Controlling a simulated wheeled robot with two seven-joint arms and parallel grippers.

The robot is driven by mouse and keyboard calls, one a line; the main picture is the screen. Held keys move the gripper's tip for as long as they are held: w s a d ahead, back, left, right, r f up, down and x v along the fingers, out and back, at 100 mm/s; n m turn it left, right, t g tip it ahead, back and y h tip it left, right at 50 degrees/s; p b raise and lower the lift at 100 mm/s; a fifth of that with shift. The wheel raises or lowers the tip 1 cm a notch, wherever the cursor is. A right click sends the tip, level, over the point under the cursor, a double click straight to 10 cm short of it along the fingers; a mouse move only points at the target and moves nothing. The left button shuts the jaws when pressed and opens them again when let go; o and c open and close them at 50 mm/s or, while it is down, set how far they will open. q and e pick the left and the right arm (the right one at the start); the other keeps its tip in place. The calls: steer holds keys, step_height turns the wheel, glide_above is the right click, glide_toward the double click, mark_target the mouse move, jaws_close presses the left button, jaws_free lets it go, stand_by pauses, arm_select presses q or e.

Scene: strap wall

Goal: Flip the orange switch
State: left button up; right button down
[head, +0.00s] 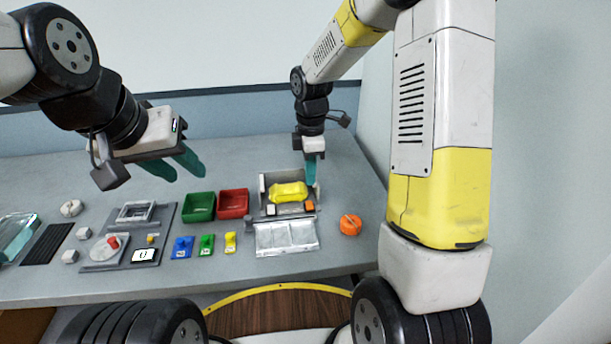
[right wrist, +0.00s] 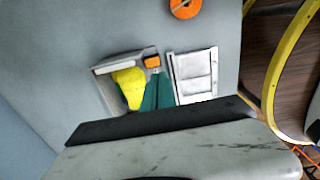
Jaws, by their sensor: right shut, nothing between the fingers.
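The orange switch (head: 309,205) is a small orange block at the front right of a grey open box (head: 263,190). It also shows in the right wrist view (right wrist: 152,62), just beyond my teal fingertips. My right gripper (head: 312,182) points down at the box's right side, behind the switch. It is shut and empty, and its fingers show together in the right wrist view (right wrist: 157,88). The picture does not settle whether the fingertips touch the switch. My left gripper (head: 186,176) is open and empty, held above the table on the left.
A yellow lump (head: 288,192) lies in the box, with a pale block (head: 270,210) at its front left. A silver panel (head: 286,236) lies in front. An orange knob (head: 350,224) is to the right. Green (head: 199,207) and red (head: 233,204) bins stand left.

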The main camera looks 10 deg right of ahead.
steer(key=shift+s+d+r, duration=0.1)
steer(key=shift+s+r, duration=0.1)
steer(key=shift+r, duration=1)
steer(key=shift+s+d+r, duration=0.1)
steer(key=shift+s+r, duration=0.1)
steer(key=shift+r, duration=0.95)
